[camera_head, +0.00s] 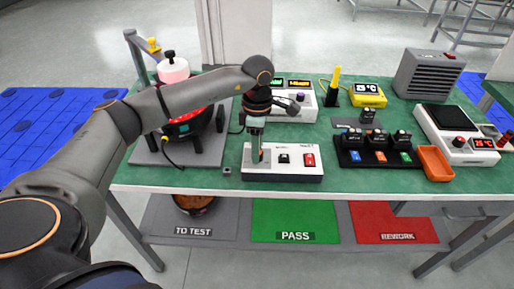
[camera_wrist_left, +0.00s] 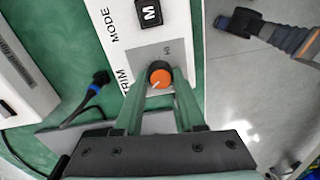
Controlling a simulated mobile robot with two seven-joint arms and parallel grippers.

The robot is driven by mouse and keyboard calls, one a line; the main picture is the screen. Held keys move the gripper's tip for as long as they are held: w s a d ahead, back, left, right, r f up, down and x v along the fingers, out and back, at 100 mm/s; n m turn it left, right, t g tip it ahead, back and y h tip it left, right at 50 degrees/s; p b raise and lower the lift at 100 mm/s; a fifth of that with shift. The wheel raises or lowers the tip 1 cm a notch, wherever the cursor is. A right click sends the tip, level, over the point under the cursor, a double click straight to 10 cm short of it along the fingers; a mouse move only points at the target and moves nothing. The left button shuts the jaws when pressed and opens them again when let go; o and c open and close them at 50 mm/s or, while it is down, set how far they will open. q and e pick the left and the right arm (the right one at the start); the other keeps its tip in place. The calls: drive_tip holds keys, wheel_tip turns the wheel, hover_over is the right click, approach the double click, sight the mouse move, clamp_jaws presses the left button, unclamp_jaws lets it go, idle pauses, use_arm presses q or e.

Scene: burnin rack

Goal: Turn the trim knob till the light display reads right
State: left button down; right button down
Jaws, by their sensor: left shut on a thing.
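The trim knob (camera_wrist_left: 160,76) has an orange cap with a white pointer line, beside the TRIM label on a white control box (camera_head: 284,176). In the wrist view the pointer slants toward the lower left. My left gripper (camera_head: 257,157) points down at the left end of the box; its fingers (camera_wrist_left: 160,100) are shut on the knob from both sides. In the head view the fingers hide the knob. A device behind the box has two small lit displays (camera_head: 298,83), green and yellowish; their text is too small to read. My right gripper is not in view.
A black MODE button (camera_wrist_left: 149,12) and a red switch (camera_head: 309,160) sit on the same box. A black tray with several modules (camera_head: 376,160) and an orange bin (camera_head: 435,163) lie right.

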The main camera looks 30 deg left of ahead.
use_arm(q)
drive_tip(key=c, duration=0.5)
unclamp_jaws()
wheel_tip(320, 180, up, 13)
drive_tip(key=shift+w+f+p, duration=0.2)
drive_tip(key=shift+w+p, duration=0.05)
drive_tip(key=shift+p, duration=0.05)
drive_tip(key=shift+a, duration=0.1)
